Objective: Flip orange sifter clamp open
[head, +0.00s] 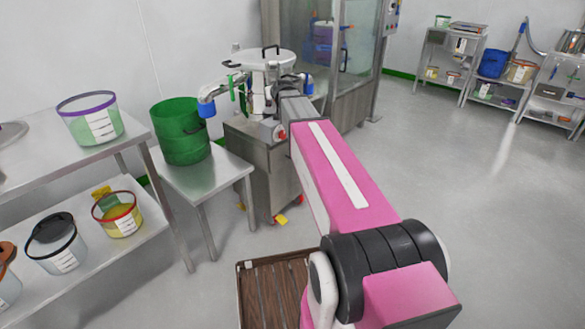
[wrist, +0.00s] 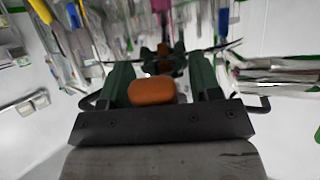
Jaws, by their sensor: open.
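The orange clamp (wrist: 152,91) shows in the wrist view as a rounded orange piece close in front of my wrist. It lies between the two dark green fingers of my gripper (wrist: 164,76), nearer the left finger. The fingers are apart, and I cannot tell whether either touches the clamp. In the head view my pink arm reaches forward to the sifter (head: 268,60), a steel machine with a white lid and black handle on a steel cabinet. The clamp and fingertips cannot be made out there.
A green bucket (head: 181,132) stands on a low steel table left of the sifter. A steel shelf (head: 128,140) with clear tubs is farther left. A glass-fronted cabinet (head: 352,60) stands behind. A brown pallet (head: 268,290) lies on the floor. The floor at right is clear.

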